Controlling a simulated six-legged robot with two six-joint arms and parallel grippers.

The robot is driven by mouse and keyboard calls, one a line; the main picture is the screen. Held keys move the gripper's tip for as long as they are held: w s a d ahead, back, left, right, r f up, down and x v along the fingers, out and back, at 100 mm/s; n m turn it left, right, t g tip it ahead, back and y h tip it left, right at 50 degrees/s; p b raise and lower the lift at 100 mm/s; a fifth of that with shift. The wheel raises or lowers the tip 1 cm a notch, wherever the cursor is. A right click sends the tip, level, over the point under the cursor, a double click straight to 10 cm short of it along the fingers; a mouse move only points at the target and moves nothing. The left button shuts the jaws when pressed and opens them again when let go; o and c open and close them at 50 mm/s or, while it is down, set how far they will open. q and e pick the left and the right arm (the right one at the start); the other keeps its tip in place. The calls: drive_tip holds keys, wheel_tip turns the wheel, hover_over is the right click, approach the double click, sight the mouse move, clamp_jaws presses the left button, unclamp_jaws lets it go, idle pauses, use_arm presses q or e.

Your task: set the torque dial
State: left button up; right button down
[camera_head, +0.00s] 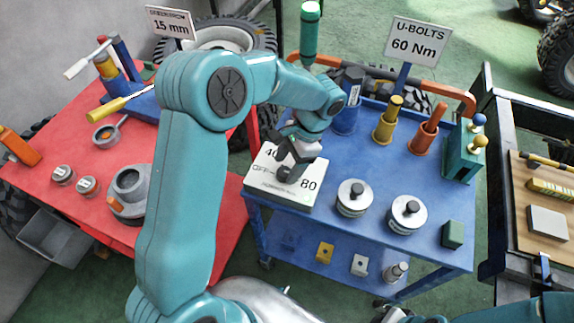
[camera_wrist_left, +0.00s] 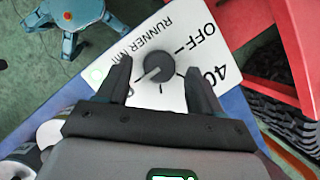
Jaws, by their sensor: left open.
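The torque dial is a white panel box (camera_head: 262,184) on the near left corner of the blue cart, printed OFF, 40 and 80. In the left wrist view the panel (camera_wrist_left: 210,35) carries a round dark knob (camera_wrist_left: 158,67) with short black ticks around it. A small light mark shows on the knob's lower left side. My left gripper (camera_head: 290,168) is over the panel. In the wrist view its open fingers (camera_wrist_left: 157,72) stand on either side of the knob, with gaps. The left finger partly hides the 80. Of my right arm, only parts show at the bottom right edge; its jaws are unclear.
A U-bolts sign (camera_head: 417,42) reads 60 Nm; another sign (camera_head: 170,22) reads 15 mm. Two silver cylinders (camera_head: 353,198) stand right of the dial. Upright tools (camera_head: 387,122) stand behind it. A red table (camera_head: 75,215) is left, a workbench (camera_head: 545,225) right.

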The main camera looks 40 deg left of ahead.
use_arm(q)
drive_tip(key=shift+s+f, duration=0.1)
drive_tip(key=shift+f, duration=0.3)
drive_tip(key=shift+s+a+f, duration=0.1)
drive_tip(key=shift+s+a, duration=0.05)
drive_tip(key=shift+s, duration=0.1)
drive_tip(key=shift+w, duration=0.15)
drive_tip(key=c, duration=1)
